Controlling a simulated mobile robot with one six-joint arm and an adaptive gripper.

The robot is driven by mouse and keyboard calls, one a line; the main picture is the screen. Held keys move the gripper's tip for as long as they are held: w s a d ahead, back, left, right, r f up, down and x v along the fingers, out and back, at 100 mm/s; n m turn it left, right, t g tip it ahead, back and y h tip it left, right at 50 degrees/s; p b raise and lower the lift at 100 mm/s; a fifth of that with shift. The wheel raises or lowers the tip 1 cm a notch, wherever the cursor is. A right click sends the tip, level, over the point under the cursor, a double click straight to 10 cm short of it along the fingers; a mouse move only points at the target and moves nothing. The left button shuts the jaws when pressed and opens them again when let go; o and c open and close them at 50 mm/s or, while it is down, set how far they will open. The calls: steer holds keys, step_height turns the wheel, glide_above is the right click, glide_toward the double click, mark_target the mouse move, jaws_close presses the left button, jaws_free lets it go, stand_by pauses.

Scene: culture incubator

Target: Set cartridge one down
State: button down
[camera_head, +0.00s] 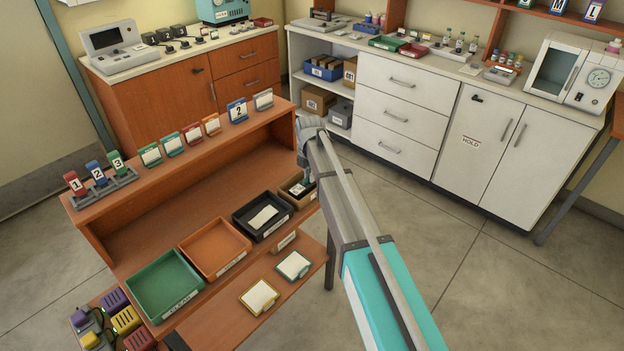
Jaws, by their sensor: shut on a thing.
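My arm reaches from the lower right to the right end of the wooden shelf unit. My gripper (299,187) points down over the small tan tray (312,197) there. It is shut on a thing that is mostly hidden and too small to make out. A red block marked 1 (75,184) stands in a grey rack (108,190) at the left end of the upper shelf, beside a blue block marked 2 and a green block marked 3. I cannot tell whether the red block is cartridge one.
A black tray (245,231) with a white card, an orange tray (201,262) and a green tray (145,305) line the lower shelf. Several label cards stand on the upper shelf. Two framed pads (259,297) lie in front. White cabinets (410,95) stand behind; the floor between is clear.

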steer(key=shift+f, duration=0.1)
steer(key=c, duration=1.2)
jaws_free()
steer(key=o, duration=0.5)
step_height(320, 180, up, 12)
steer(key=p, duration=1.2)
